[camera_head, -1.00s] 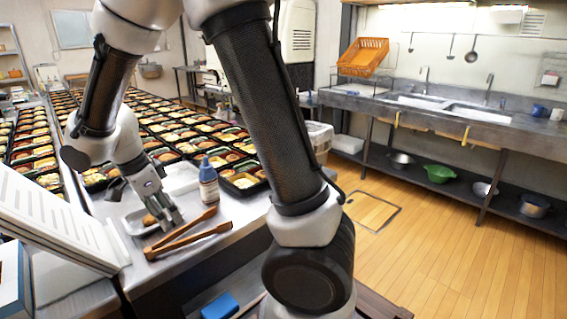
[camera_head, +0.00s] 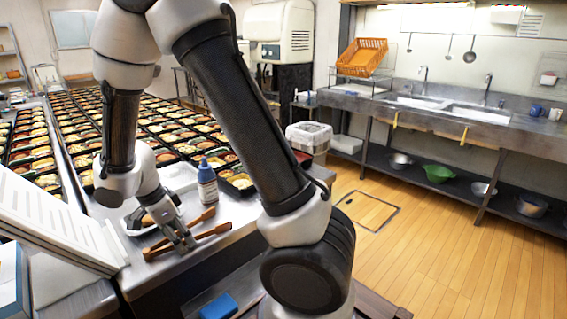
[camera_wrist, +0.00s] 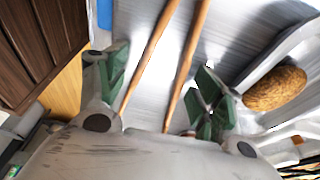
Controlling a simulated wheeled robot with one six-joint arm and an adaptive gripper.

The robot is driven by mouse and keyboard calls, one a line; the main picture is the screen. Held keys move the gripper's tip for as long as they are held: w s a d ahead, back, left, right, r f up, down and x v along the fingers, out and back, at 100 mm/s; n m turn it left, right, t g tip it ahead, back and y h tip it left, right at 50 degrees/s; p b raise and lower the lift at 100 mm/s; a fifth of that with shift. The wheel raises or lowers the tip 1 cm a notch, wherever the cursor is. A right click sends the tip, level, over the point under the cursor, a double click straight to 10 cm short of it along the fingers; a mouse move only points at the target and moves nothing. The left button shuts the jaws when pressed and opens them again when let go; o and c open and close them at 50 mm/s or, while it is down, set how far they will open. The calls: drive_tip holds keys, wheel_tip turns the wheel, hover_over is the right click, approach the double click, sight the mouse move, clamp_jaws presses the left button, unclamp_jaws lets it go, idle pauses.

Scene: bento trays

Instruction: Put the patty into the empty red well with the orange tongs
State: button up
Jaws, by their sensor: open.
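The orange-brown tongs (camera_head: 214,231) lie on the steel counter, pointing to the right in the head view. In the wrist view the two arms of the tongs (camera_wrist: 187,62) run between my open fingers. My gripper (camera_head: 182,243) is low over the tongs; it also shows in the wrist view (camera_wrist: 158,85). I cannot tell whether a finger touches them. The brown patty (camera_head: 148,220) rests in a pale tray (camera_head: 131,228) behind my gripper. In the wrist view the patty (camera_wrist: 275,89) is right of the fingers. I cannot pick out the empty red well.
Rows of filled bento trays (camera_head: 70,125) cover the counter behind. A white slanted panel (camera_head: 50,222) is at the left. A blue block (camera_head: 219,306) lies near the front.

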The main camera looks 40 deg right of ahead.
drive_tip(key=shift+c, duration=0.2)
drive_tip(key=c, duration=0.7)
drive_tip(key=shift+r, duration=0.1)
drive_tip(key=d+v, duration=0.1)
drive_tip(key=v, duration=0.2)
drive_tip(key=d+v, duration=0.1)
drive_tip(key=v, duration=0.7)
drive_tip(key=shift+d+r, duration=0.35)
drive_tip(key=shift+r, duration=0.25)
